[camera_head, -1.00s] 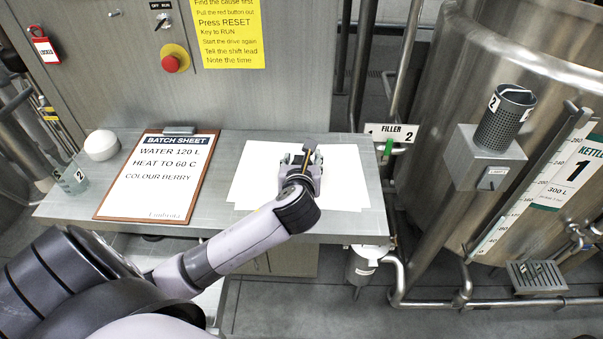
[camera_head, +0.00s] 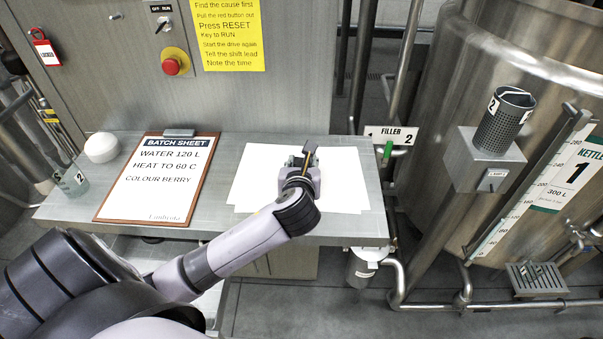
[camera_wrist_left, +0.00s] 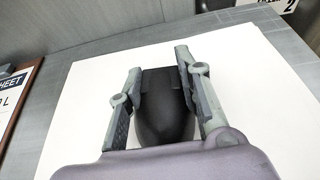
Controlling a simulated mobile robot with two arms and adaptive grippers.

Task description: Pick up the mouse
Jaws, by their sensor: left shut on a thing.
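The mouse (camera_wrist_left: 164,110) is a dark, rounded shape between the two fingers of my left gripper (camera_wrist_left: 160,85) in the left wrist view. The fingers are shut on its two sides. White paper shows around and beyond it; I cannot tell whether the mouse touches the paper. In the head view my left gripper (camera_head: 301,163) is over the white sheets (camera_head: 347,185) on the right part of the bench, and the gripper hides most of the mouse. My right gripper is not in view.
The steel bench (camera_head: 225,165) also bears a clipboard batch sheet (camera_head: 160,178), a white bowl (camera_head: 101,147) and a clear cup (camera_head: 73,180) at the left. A control panel with a red button (camera_head: 172,66) rises behind. A large kettle (camera_head: 480,70) stands at the right.

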